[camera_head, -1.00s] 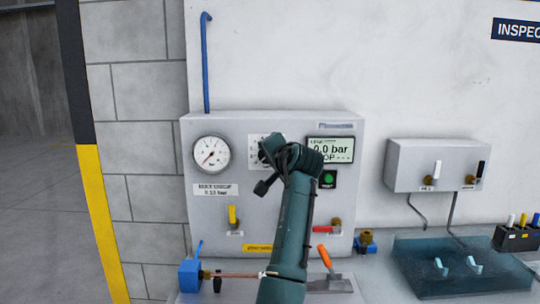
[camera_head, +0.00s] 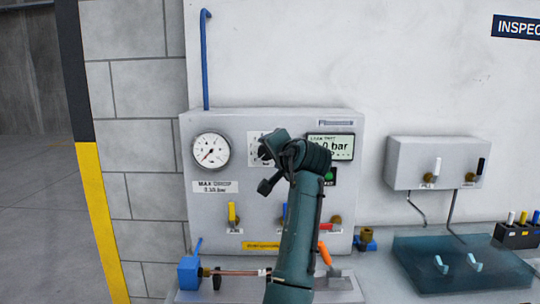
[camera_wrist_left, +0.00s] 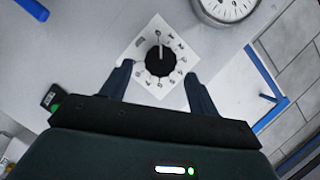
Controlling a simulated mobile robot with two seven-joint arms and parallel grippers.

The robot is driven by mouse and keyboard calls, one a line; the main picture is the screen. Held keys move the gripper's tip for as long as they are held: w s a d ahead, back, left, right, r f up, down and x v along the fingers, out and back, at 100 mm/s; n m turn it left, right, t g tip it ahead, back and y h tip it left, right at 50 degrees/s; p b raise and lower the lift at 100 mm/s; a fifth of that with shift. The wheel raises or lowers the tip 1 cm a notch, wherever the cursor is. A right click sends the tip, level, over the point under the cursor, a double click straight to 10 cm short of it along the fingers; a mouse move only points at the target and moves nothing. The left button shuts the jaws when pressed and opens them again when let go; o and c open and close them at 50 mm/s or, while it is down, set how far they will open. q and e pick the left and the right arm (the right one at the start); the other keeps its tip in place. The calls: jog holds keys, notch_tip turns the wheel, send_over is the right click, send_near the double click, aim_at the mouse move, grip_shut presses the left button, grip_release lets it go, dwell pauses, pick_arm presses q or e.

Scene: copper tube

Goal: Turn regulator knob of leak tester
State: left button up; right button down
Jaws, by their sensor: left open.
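The leak tester is a light grey panel (camera_head: 215,120) on the wall. Its black round regulator knob (camera_wrist_left: 160,61) sits on a white scale plate (camera_wrist_left: 136,48) with a white pointer line towards the plate's upper part. In the head view the left gripper (camera_head: 268,150) is in front of the plate. My right gripper is not in view.
A round gauge (camera_head: 211,151) is left of the knob and a pressure display (camera_head: 342,147) right of it. Valve handles, one yellow (camera_head: 232,212), are below. A blue clamp (camera_head: 189,273) with a copper tube (camera_head: 238,273) and a water tank (camera_head: 450,268) stand on the bench.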

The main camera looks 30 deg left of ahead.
pick_arm(q)
jog(key=b+v, duration=0.1)
jog(key=v, duration=0.9)
jog(key=shift+d+b, duration=0.2)
jog(key=shift+b, duration=0.15)
jog(key=shift+s, duration=0.15)
